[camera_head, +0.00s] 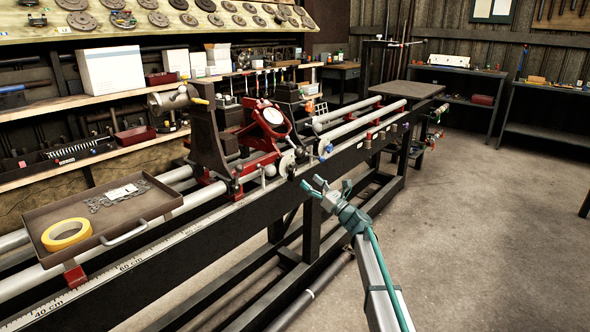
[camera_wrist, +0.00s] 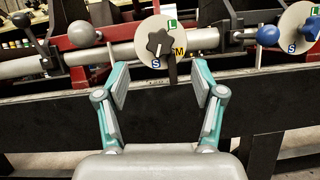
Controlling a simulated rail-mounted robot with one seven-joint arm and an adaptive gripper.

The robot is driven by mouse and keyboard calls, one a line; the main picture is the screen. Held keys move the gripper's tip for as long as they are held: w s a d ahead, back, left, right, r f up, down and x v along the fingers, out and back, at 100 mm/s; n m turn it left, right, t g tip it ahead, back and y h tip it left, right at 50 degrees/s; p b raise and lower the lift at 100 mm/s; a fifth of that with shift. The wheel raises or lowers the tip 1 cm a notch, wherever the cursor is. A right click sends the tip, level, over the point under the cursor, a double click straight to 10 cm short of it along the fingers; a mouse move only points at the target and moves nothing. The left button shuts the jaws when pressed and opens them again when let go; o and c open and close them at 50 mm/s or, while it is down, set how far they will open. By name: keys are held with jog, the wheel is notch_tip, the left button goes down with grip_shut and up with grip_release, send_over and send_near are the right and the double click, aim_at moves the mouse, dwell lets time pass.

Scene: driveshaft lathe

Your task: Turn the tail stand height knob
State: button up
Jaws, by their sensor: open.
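A black star-shaped knob (camera_wrist: 158,42) sits on a pale round dial (camera_wrist: 147,26) marked with a green L, a yellow M and a blue S. The dial also shows on the lathe in the head view (camera_head: 287,163). My gripper (camera_wrist: 159,80) is open and empty. Its teal fingers stand apart below the knob, one toward each side, and do not touch it. In the head view my gripper (camera_head: 327,184) is in front of the lathe rail, right of the dial. No label names the knob as the tail stand height knob.
To the right is a second dial with a blue knob (camera_wrist: 268,35); it also shows in the head view (camera_head: 326,149). Left of the star knob is a grey ball handle (camera_wrist: 82,33). A tray (camera_head: 60,212) with tape (camera_head: 66,234) sits on the rails. The floor at right is clear.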

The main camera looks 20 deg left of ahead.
aim_at(295, 168)
jog(key=b+x, duration=0.1)
jog(key=x, duration=0.8)
jog(key=shift+w+a, duration=0.1)
jog(key=shift+c, duration=0.3)
jog(key=c, duration=1.1)
jog(key=shift+n, duration=0.4)
